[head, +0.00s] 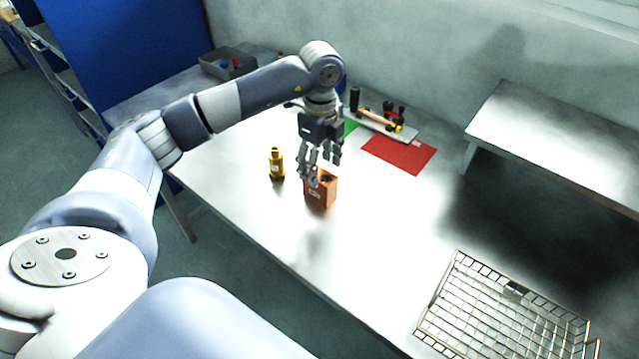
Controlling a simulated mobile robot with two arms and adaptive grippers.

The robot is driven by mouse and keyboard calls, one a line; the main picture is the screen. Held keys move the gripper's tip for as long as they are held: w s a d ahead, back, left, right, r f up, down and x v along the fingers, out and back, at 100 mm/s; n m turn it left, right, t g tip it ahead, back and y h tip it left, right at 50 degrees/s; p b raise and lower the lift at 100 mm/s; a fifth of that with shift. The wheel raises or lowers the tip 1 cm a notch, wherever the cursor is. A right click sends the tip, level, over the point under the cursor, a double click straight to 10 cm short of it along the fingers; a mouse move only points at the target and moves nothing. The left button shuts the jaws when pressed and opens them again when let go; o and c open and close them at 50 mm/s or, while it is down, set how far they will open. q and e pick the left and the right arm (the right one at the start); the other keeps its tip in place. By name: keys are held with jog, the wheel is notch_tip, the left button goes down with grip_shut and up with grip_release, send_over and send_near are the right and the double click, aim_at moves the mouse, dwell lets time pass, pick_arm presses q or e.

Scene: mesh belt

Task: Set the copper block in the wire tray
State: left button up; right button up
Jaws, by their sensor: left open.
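The copper block (322,194) is an orange-brown box standing on the light table, left of the picture's middle. It has a small pale label on its side and a dark patch on top. My left gripper (321,172) points down just above the block, its fingers apart, and one fingertip overlaps the block's top edge in this view. I cannot tell whether it touches the block. The wire tray (470,318) is a metal mesh tray at the table's lower right, and its visible part is empty. My right gripper is not in view.
A yellow bottle-shaped object (276,165) stands left of the block. A grey bin (228,64) sits at the far left. A raised shelf (560,140) stands right. Table between block and tray is clear.

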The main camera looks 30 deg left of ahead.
aim_at(320, 174)
pick_arm(q)
jog(key=shift+f, duration=0.3)
jog(key=shift+f+p, duration=0.3)
notch_tip(320, 174, down, 4)
jog(key=shift+a+r+p, duration=0.1)
jog(key=shift+r+p, duration=0.05)
jog(key=shift+p, duration=0.55)
jog(key=shift+f, duration=0.45)
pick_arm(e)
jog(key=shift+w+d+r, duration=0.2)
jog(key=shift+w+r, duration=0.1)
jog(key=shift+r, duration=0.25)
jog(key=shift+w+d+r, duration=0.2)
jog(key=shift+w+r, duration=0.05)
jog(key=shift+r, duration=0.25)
pick_arm(q)
jog(key=shift+c, duration=0.3)
jog(key=c, duration=1.3)
grip_shut()
jog(key=shift+w+r, duration=0.1)
